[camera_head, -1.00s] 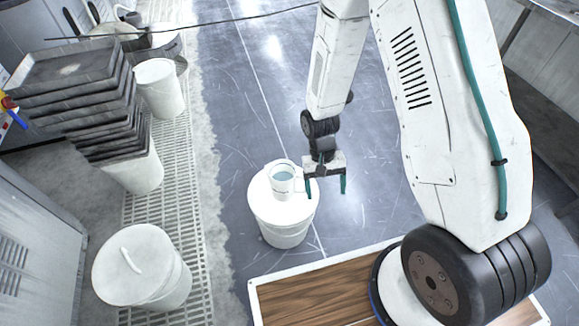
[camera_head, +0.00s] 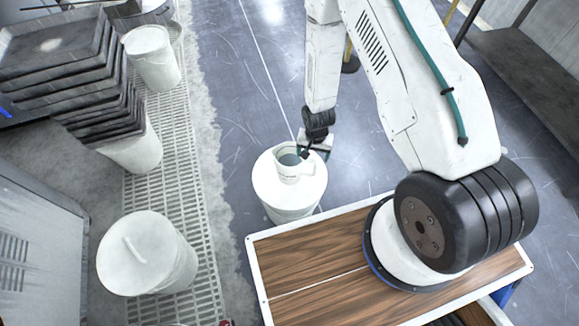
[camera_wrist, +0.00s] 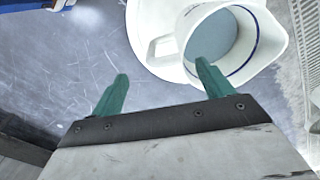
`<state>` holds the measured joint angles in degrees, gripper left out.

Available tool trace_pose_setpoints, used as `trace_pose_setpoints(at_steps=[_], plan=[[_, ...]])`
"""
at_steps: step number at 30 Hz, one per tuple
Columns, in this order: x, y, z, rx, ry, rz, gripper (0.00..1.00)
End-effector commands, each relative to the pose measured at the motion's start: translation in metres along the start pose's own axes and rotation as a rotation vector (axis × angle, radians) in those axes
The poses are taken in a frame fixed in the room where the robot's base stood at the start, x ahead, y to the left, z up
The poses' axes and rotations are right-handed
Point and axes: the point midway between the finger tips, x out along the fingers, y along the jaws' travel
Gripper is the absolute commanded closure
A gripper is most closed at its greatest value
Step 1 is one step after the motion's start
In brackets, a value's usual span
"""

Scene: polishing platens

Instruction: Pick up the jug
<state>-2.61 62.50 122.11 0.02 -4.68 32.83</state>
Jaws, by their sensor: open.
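The white jug (camera_head: 287,167) with grey-blue liquid stands upright on the lid of a white bucket (camera_head: 263,188). Its handle points right, toward my gripper (camera_head: 317,154). In the wrist view the jug (camera_wrist: 262,75) fills the upper right, showing its liquid and a blue line inside the rim. My gripper (camera_wrist: 162,70) is open, its green fingers pointing at the jug. The handle (camera_wrist: 160,47) appears between and beyond the fingertips. The right fingertip overlaps the jug's wall in the picture; contact cannot be told.
Another lidded white bucket (camera_head: 140,250) stands at lower left. Stacked dark trays (camera_head: 60,75) sit on a bucket at upper left, with a white bucket (camera_head: 152,55) behind. A floor grating (camera_head: 185,150) runs along the left.

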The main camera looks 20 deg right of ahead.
Motion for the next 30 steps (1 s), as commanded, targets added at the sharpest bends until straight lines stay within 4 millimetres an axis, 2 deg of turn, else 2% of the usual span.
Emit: trace_pose_setpoints(at_steps=[10, 14, 20, 23, 29, 30], plan=[[0.047, -0.005, 0.001, -0.001, -0.003, 0.002, 0.21], [0.055, -0.006, 0.002, -0.002, -0.002, 0.002, 0.21], [0.055, -0.007, 0.002, -0.003, -0.001, 0.001, 0.21], [0.055, -0.007, 0.002, -0.004, -0.001, 0.001, 0.43], [0.055, -0.007, 0.002, -0.004, -0.001, 0.001, 0.99], [0.055, -0.007, 0.002, -0.005, -0.001, 0.001, 1.0]])
